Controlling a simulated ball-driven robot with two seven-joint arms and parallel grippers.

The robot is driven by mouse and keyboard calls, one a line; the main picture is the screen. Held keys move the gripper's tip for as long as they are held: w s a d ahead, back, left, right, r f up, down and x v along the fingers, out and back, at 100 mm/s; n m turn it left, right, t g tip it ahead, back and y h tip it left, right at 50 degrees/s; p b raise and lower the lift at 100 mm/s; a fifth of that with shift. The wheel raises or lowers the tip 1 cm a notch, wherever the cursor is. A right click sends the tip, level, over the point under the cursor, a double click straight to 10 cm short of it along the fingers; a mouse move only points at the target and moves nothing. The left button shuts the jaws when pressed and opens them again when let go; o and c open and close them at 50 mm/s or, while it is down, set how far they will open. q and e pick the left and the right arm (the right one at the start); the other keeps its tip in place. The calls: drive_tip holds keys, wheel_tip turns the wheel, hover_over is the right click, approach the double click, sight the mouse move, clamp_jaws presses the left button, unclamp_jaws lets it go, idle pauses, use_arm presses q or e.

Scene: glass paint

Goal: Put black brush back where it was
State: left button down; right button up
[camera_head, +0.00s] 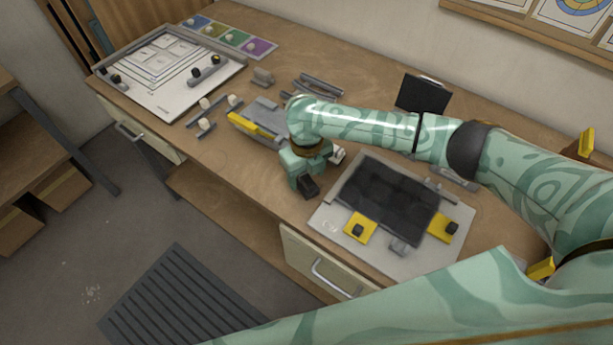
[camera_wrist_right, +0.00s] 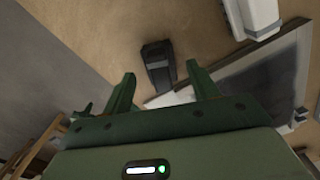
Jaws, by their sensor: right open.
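The black brush (camera_head: 308,188) appears as a small dark block on the wooden table, close to the front edge and left of the grey panel. In the right wrist view the black brush (camera_wrist_right: 158,66) is a dark block with a grey band, lying ahead of the fingers and roughly in line with the gap between them. My right gripper (camera_head: 302,170) is just above and beside it; its green fingers (camera_wrist_right: 162,88) are apart with nothing held. My arm hides part of the table behind. My left gripper is not in view.
A grey panel (camera_head: 323,225) with a dark glass surface (camera_head: 385,197) and yellow pads (camera_head: 361,227) lies to the right. A grey tray with a yellow bar (camera_head: 246,124) lies behind left. The table's front edge is close to the gripper.

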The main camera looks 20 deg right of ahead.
sight(307, 178)
wheel_tip(307, 178, up, 10)
drive_tip(key=p, duration=0.2)
drive_tip(key=shift+f, duration=0.1)
